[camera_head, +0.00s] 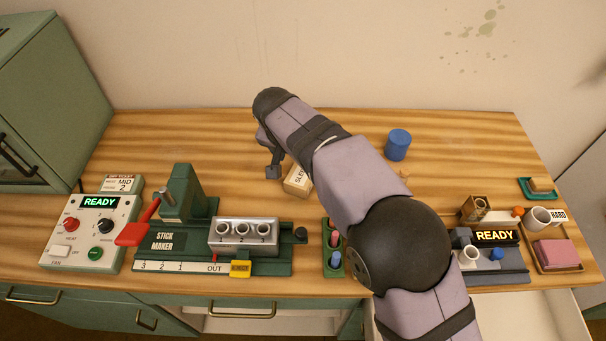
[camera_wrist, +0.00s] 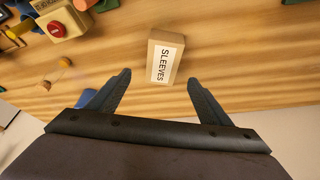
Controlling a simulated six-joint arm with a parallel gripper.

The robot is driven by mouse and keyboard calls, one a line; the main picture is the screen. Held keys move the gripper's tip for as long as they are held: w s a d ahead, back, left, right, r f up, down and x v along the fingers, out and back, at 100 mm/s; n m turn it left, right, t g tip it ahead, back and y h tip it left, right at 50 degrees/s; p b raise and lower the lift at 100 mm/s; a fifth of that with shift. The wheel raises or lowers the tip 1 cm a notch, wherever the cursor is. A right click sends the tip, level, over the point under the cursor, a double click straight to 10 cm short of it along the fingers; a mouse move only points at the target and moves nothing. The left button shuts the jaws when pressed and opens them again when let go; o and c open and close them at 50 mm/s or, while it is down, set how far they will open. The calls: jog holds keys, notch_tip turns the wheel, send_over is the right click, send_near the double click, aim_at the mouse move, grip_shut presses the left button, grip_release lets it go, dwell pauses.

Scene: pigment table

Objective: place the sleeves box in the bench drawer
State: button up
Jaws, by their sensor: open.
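The sleeves box (camera_head: 297,181) is a small tan carton with a white label, on the wooden bench top behind the stick maker. My arm hides part of it in the head view. In the wrist view the sleeves box (camera_wrist: 165,60) lies ahead of my gripper, roughly centred between the two fingertips (camera_wrist: 159,76). My gripper (camera_head: 274,168) is open and empty beside the box; one finger shows clearly in the head view. A pale, open drawer (camera_head: 520,316) shows at the bench's front right, partly hidden by my arm.
The stick maker (camera_head: 168,242) and a control panel (camera_head: 92,232) stand at the left. A blue cylinder (camera_head: 398,145) stands behind my arm. A second READY device (camera_head: 494,236), a white mug (camera_head: 537,219) and a tray with a pink block (camera_head: 556,252) are at the right. The back left bench is clear.

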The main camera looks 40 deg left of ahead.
notch_tip(320, 180, down, 2)
jog(key=shift+f, duration=0.25)
jog(key=shift+a+p+x, duration=0.15)
jog(key=shift+p+x, duration=0.75)
jog(key=shift+x, duration=0.6)
jog(key=shift+a+p+x, duration=0.15)
jog(key=shift+p+x, duration=0.75)
jog(key=shift+x, duration=0.55)
jog(key=shift+w+a+f, duration=0.1)
jog(key=shift+w+f, duration=0.25)
jog(key=shift+f, duration=0.15)
jog(key=shift+f, duration=0.15)
jog(key=c, duration=1.3)
notch_tip(320, 180, up, 10)
jog(key=b, duration=0.2)
jog(key=shift+b, duration=0.4)
